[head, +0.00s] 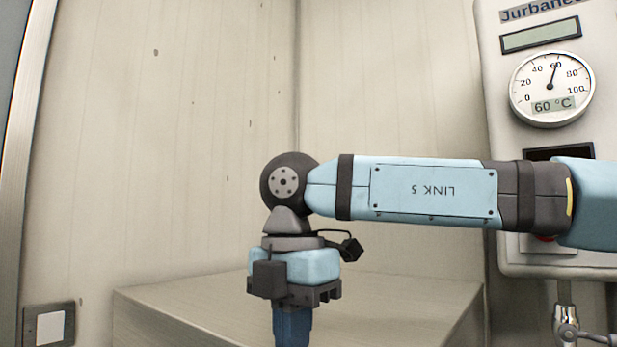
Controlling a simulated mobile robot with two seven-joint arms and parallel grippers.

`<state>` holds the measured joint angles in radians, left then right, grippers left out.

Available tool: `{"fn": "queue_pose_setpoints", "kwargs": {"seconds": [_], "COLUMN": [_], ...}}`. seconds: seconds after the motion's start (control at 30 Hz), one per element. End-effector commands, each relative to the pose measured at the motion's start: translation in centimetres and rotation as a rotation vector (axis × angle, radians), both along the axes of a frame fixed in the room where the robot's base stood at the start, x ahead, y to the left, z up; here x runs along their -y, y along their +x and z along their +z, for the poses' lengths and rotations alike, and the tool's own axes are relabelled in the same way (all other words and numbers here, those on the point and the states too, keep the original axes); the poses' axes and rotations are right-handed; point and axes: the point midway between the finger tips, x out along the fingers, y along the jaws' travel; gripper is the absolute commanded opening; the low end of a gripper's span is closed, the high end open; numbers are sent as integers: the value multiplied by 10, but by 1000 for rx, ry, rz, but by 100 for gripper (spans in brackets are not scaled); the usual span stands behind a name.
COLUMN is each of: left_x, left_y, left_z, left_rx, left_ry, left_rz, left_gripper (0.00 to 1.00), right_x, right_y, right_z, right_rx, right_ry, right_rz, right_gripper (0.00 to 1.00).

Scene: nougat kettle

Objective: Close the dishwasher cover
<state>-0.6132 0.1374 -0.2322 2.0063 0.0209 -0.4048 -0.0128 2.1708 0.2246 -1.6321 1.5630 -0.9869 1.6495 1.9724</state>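My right arm comes in from the right across the middle of the head view. Its gripper (292,328) points straight down in front of a pale box-like block. Only the upper part of its blue fingers shows, and the tips are cut off by the bottom edge, so I cannot tell whether it is open or shut. No dishwasher cover can be made out for certain. The pale block (400,305) with a flat top stands in the corner behind the gripper; I cannot tell whether it belongs to the dishwasher. My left gripper is not in view.
Pale streaked walls (200,140) meet in a corner behind the arm. A control box with a dial gauge (552,88) reading about 60 °C hangs at the right, close behind my arm. A pipe fitting (567,318) is below it. A switch plate (49,327) is at the lower left.

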Motion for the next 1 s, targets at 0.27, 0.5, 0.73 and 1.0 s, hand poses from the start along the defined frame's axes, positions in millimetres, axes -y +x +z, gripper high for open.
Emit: {"fn": "queue_pose_setpoints", "kwargs": {"seconds": [0.27,0.5,0.73,1.0], "left_x": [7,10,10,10], "left_y": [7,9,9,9], "left_z": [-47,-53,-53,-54], "left_rx": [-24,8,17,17], "left_ry": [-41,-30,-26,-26], "left_rz": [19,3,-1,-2], "left_gripper": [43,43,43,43], "right_x": [0,0,0,0], "right_y": [0,0,0,-1], "right_z": [-94,-126,-136,-140], "right_rx": [-4,-1,-2,-7], "right_ry": [-2,0,-1,-8], "right_rz": [1,0,0,3], "right_gripper": [0,0,0,0]}}
